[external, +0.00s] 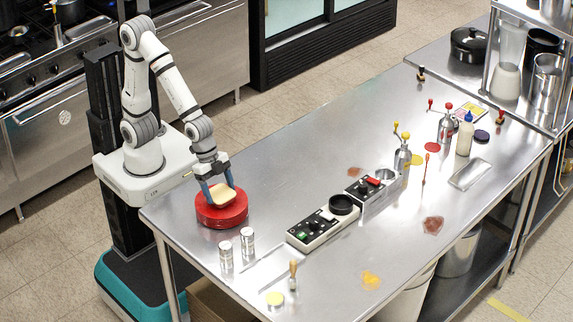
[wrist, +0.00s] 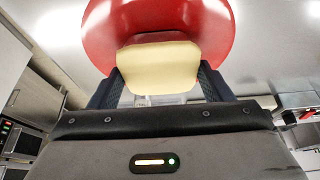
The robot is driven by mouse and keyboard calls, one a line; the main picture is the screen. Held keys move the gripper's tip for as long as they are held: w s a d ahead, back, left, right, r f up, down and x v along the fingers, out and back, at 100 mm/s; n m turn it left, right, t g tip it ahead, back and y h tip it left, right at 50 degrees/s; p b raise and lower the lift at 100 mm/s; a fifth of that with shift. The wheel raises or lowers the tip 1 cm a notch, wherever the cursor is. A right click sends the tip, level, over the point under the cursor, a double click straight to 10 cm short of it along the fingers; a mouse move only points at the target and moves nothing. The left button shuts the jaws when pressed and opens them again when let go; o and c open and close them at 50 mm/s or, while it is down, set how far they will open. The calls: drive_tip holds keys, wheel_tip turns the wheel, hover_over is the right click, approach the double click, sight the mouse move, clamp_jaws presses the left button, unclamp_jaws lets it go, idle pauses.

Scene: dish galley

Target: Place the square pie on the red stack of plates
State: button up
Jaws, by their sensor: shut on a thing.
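The square pie (external: 222,194) is pale cream with rounded corners. It also shows in the wrist view (wrist: 158,68), between the fingers. The red stack of plates (external: 222,217) stands at the near left end of the steel table, and its round red rim fills the top of the wrist view (wrist: 108,30). My gripper (external: 219,190) has its two blue fingers on either side of the pie, shut on it, right over the plates. The pie is at the top of the stack; I cannot tell whether it touches. Its underside is hidden.
Two metal shakers (external: 236,249) stand just right of and in front of the plates. A control box with a black cup (external: 325,222) sits mid-table. Grinders (external: 403,158), bottles and sauce spots are farther right. The table (external: 290,160) is clear behind the plates.

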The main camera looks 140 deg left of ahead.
drive_tip(key=shift+f, duration=0.15)
drive_tip(key=o, duration=1.1)
drive_tip(key=shift+c, duration=0.2)
drive_tip(key=shift+r, duration=0.4)
drive_tip(key=v, duration=1.1)
drive_tip(key=s+d+f+g, duration=0.1)
drive_tip(key=s+d+f, duration=0.1)
drive_tip(key=s, duration=1.1)
drive_tip(key=shift+g, duration=0.4)
drive_tip(key=shift+s+f, duration=0.1)
drive_tip(key=shift+f, duration=0.05)
